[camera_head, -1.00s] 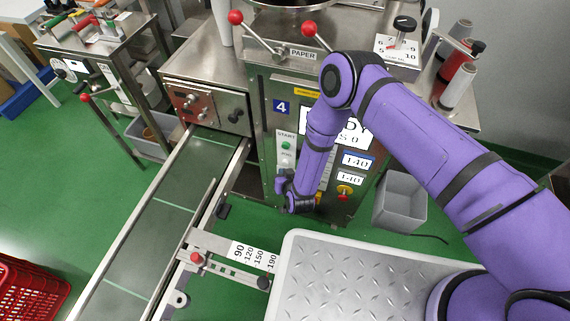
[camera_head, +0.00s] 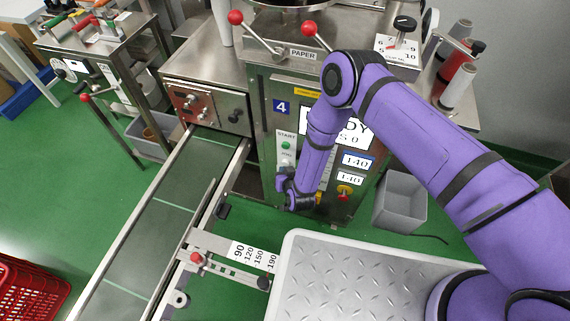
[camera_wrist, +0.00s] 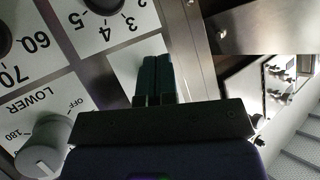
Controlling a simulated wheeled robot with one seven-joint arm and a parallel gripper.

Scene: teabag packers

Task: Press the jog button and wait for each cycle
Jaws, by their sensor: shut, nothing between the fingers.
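The machine's front panel carries a white button plate (camera_head: 286,159) with a green START button (camera_head: 286,146) near its top. A smaller label below START is too small to read clearly. My gripper (camera_head: 281,183) is at the lower part of this plate and covers what lies there; no jog button is visible. In the wrist view my gripper (camera_wrist: 156,62) has its two dark fingers shut together, tips over a white plate (camera_wrist: 124,64). I cannot tell whether the tips touch it. The display (camera_head: 356,133) is partly hidden by my arm, showing "DY" and "S 0".
A red knob on yellow (camera_head: 344,191) sits lower right on the panel. A conveyor (camera_head: 150,220) runs out at left, with a numbered guide scale (camera_head: 252,256). A grey bin (camera_head: 401,203) stands on the floor at right. In the wrist view a grey LOWER dial (camera_wrist: 42,145) is nearby.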

